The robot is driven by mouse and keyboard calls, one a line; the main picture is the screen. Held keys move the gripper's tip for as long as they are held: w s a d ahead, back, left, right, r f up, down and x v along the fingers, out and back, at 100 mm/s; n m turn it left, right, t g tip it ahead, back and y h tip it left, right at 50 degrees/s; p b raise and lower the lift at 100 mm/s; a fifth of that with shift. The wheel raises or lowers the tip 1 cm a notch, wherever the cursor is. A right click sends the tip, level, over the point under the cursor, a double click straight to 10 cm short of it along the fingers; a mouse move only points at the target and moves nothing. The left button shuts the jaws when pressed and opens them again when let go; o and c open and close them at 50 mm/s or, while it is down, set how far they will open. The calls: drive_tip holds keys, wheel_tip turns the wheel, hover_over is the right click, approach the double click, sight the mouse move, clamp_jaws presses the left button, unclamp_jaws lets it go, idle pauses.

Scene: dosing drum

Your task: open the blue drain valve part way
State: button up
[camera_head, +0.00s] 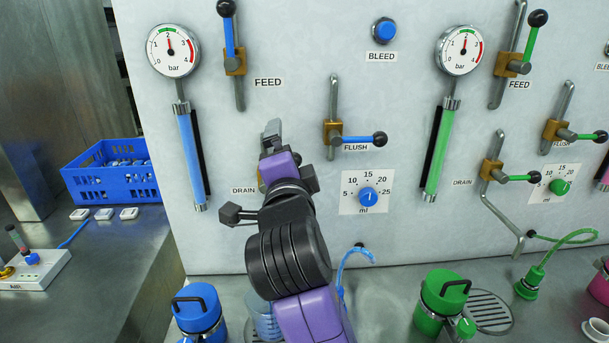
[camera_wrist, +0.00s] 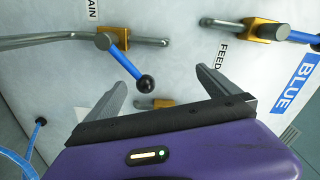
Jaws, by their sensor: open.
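The blue drain valve has a blue lever (camera_wrist: 124,65) ending in a black ball knob (camera_wrist: 146,84), seen in the wrist view beside the partly cut-off DRAIN label. Its lever slants away from the grey pipe. My gripper (camera_wrist: 160,78) is open, one finger on each side of the knob in that picture; no contact shows, and the depth between them is hard to tell. In the head view my gripper (camera_head: 272,132) is in front of the panel at the blue DRAIN label (camera_head: 243,190) and hides most of the drain valve.
The blue flush valve (camera_head: 358,139) is close to the right of my gripper, its lever level. The blue feed valve (camera_head: 233,62) is above, lever up. A blue dosing dial (camera_head: 368,197) is lower right. A blue-lidded jar (camera_head: 199,307) stands on the counter below.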

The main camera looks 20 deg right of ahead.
drive_tip(key=v, duration=0.6)
drive_tip(key=shift+s, duration=0.1)
idle(0.4)
drive_tip(key=s+a+r+n+t+y, duration=0.1)
drive_tip(key=a+r+n+t+y, duration=0.25)
drive_tip(key=n, duration=0.45)
drive_tip(key=s+a+f+n+y, duration=0.1)
drive_tip(key=s+f+n+y, duration=0.3)
drive_tip(key=s+f+n, duration=0.5)
drive_tip(key=s+d+f+g, duration=0.2)
drive_tip(key=s+d+f, duration=0.1)
drive_tip(key=s+f, duration=0.4)
drive_tip(key=s+d+f+g+h, duration=0.1)
drive_tip(key=s+f, duration=0.6)
drive_tip(key=s, duration=0.7)
drive_tip(key=s+d+f+g+h, duration=0.1)
drive_tip(key=s+d+f+g, duration=0.2)
drive_tip(key=s+d+f, duration=0.2)
drive_tip(key=s+f, duration=0.3)
drive_tip(key=s, duration=0.2)
drive_tip(key=shift+s+n, duration=0.4)
